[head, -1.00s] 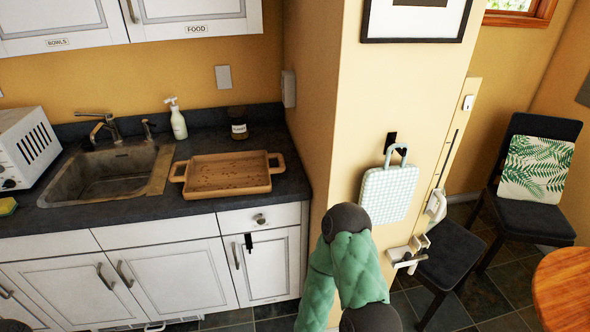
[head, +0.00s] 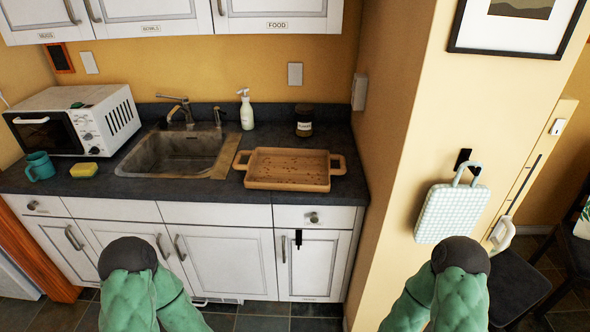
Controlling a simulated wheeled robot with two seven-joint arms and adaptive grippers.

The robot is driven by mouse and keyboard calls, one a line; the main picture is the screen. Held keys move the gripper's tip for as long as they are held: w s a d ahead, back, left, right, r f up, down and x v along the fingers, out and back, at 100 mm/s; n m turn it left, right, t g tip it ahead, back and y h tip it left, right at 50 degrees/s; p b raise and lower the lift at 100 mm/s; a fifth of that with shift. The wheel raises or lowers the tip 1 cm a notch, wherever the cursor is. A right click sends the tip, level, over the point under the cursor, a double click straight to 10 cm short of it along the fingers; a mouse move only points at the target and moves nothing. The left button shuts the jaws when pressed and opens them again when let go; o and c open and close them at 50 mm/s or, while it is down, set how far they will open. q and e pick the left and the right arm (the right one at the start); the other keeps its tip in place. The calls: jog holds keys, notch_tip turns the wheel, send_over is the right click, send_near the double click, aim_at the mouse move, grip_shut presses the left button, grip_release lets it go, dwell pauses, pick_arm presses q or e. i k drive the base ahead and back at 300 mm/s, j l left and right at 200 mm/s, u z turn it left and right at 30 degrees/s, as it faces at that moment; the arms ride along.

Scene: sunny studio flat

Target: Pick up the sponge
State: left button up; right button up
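The sponge (head: 84,170), yellow with a green side, lies on the dark countertop (head: 110,187) at the left. It sits between a teal mug and the sink, in front of the microwave. Both of my arms show in green padded covers at the bottom of the head view, well short of the counter. Only their dark rounded joints and upper links show. Neither gripper is in the picture.
A teal mug (head: 40,166) stands left of the sponge, and a white microwave (head: 72,121) stands behind it. The sink (head: 178,152), a wooden tray (head: 288,169), a soap bottle (head: 247,112) and a jar (head: 304,121) are to the right. A wall corner with a hanging checked board (head: 453,212) stands further right.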

aim_at(82, 170)
jog(key=u, duration=1.45)
jog(key=i+j+z, duration=0.1)
jog(key=z, duration=0.35)
jog(key=i+j+z, duration=0.15)
jog(key=z, duration=0.3)
jog(key=i+j+z, duration=0.1)
jog(key=j+z, duration=0.15)
jog(key=z, duration=0.2)
jog(key=j+z, duration=0.25)
jog(key=z, duration=0.25)
